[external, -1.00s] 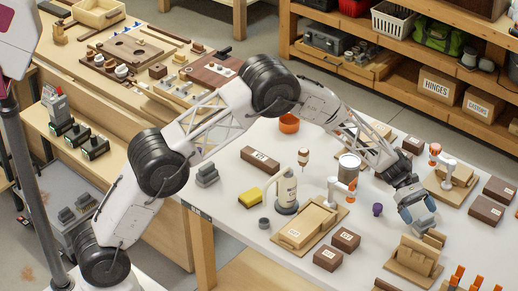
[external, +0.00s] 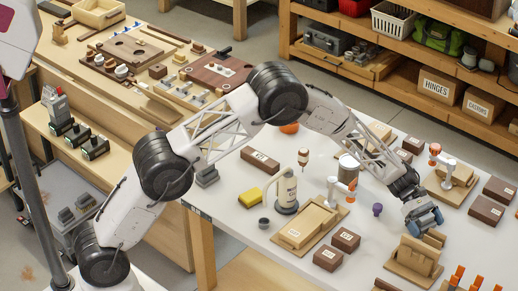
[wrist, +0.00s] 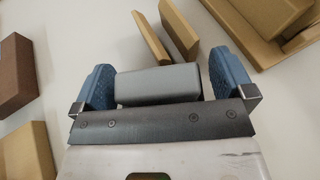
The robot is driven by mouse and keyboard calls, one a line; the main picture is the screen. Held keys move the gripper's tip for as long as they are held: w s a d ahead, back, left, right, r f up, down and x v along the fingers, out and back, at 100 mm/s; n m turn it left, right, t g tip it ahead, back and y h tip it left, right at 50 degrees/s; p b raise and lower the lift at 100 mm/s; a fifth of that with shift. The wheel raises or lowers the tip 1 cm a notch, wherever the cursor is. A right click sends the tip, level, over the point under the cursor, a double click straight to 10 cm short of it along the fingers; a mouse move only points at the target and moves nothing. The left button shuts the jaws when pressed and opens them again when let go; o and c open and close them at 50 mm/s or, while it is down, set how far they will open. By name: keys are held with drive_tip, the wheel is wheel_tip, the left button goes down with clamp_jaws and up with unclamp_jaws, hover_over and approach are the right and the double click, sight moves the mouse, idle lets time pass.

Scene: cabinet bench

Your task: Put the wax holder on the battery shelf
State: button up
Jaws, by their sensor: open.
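My gripper (external: 424,222) is open at the right side of the white table, just above and behind a tan wooden slotted holder (external: 412,262). In the wrist view, the two blue fingers (wrist: 160,85) stand apart with a grey rounded block (wrist: 158,86) showing between them; I cannot tell whether they touch it. I cannot tell for certain which thing is the wax holder or which place is the battery shelf.
A small purple item (external: 377,209) is nearby. Orange-tipped pieces (external: 455,274) stand at front right. A wooden shelf unit (external: 400,72) is behind.

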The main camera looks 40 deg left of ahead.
sight(428, 218)
drive_tip(key=c, duration=1.1)
drive_tip(key=shift+o, duration=0.2)
drive_tip(key=shift+r, duration=0.15)
drive_tip(key=shift+r, duration=4.85)
